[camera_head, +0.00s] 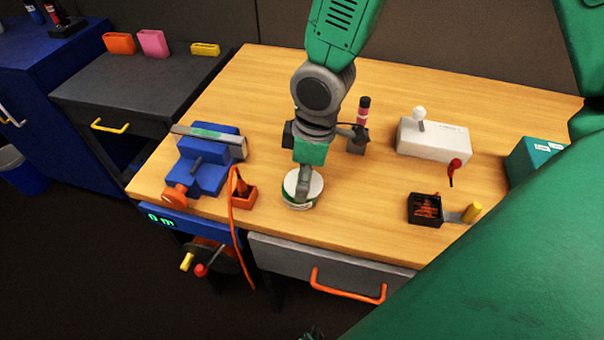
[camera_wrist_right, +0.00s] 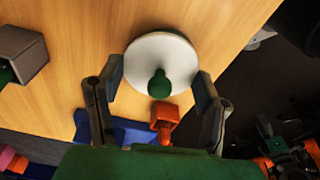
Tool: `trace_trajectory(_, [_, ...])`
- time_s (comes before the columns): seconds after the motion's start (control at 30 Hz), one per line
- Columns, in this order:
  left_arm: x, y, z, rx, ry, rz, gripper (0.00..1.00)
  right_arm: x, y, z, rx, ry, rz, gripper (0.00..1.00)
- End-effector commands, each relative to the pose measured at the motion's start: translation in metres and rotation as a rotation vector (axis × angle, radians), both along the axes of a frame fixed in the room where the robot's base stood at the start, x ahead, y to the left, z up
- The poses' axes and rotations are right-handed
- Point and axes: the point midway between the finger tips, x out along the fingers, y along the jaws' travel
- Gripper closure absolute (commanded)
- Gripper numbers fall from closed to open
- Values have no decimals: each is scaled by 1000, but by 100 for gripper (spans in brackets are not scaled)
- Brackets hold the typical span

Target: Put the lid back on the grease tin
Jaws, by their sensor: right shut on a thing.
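The grease tin (camera_head: 299,204) stands near the front edge of the bench, a low round tin with some green on its side. The white round lid (camera_head: 315,185) shows at its top, partly covered by my right gripper (camera_head: 302,190). I cannot tell whether the lid is seated or slightly above the tin. In the right wrist view the lid (camera_wrist_right: 150,55) has a green knob and sits between the two fingers of my right gripper (camera_wrist_right: 160,82), which is shut on it at opposite sides of the rim. My left gripper is not in view.
Left of the tin are an orange holder (camera_head: 243,198) with a cable and a blue vise (camera_head: 205,165). A bottle in a grey holder (camera_head: 356,145) stands behind. Bare wood lies between.

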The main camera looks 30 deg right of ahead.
Motion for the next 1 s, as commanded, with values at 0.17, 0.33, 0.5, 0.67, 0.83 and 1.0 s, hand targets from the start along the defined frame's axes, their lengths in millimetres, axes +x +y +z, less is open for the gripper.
trace_trajectory(0.17, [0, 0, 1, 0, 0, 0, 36, 0, 3, 1, -3, 0, 2, 55])
trace_trajectory(0.33, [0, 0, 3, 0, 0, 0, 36, 0, 6, 0, -3, 0, 2, 55])
trace_trajectory(0.5, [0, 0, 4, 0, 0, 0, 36, 0, 8, -1, -1, -1, 2, 55])
trace_trajectory(0.67, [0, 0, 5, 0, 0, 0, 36, 0, 8, -1, 1, -1, 1, 55])
trace_trajectory(0.83, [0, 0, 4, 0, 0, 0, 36, 0, 9, -1, 0, -2, 1, 55])
trace_trajectory(1.0, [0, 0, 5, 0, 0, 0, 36, 0, 9, -1, -1, -1, 1, 55])
